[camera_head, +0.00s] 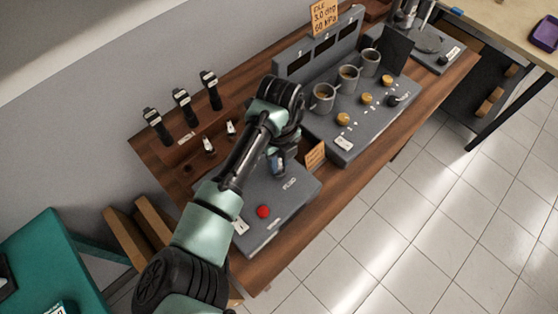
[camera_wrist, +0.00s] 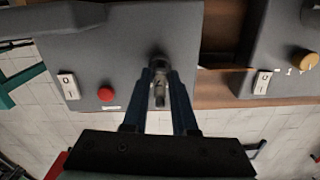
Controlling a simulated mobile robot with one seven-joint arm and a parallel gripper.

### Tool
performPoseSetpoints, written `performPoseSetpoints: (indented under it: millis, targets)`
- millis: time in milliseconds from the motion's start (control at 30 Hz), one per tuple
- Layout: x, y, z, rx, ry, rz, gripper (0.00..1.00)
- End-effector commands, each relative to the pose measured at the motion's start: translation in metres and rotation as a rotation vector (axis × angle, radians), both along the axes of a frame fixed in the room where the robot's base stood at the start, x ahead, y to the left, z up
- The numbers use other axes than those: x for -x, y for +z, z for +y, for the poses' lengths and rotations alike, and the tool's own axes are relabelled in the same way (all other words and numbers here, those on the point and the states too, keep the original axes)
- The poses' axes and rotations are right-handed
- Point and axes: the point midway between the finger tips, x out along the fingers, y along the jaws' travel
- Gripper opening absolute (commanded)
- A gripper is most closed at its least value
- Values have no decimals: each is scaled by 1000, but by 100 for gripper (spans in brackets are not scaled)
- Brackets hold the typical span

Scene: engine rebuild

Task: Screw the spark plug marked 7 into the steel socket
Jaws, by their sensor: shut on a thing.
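My gripper (camera_wrist: 160,78) is shut on a small pale, narrow thing (camera_wrist: 160,92), which looks like a spark plug. No number on it can be read. The fingers reach down to the grey box with a red button, right by a dark round fitting (camera_wrist: 158,62) that may be the steel socket. I cannot tell whether the plug is inside it or just in front of it. In the head view my gripper (camera_head: 278,166) is low over the same box, partly hidden by my arm. Two other small white-topped plugs (camera_head: 208,146) (camera_head: 231,128) stand on the wooden bench.
The grey box (camera_head: 292,196) has a red button (camera_head: 263,211) and a white switch. Three dark upright parts (camera_head: 183,106) stand at the bench's back. An orange card (camera_head: 315,155) and a grey panel with cups and knobs (camera_head: 345,137) are to the right.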

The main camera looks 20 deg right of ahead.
Motion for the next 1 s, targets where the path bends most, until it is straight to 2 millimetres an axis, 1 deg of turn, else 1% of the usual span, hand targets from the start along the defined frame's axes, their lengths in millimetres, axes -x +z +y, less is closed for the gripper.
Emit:
performPoseSetpoints:
  millis: [100, 333, 600, 867, 1000]
  targets:
    - [0, -2, 1, -1, -114, 0, 0]
    - [0, -1, 0, -1, -230, 0, 0]
    - [0, -2, 0, -2, -514, 0, 0]
    - [0, -1, 0, -2, -624, 0, 0]
    - [0, -2, 0, -1, -752, 0, 0]
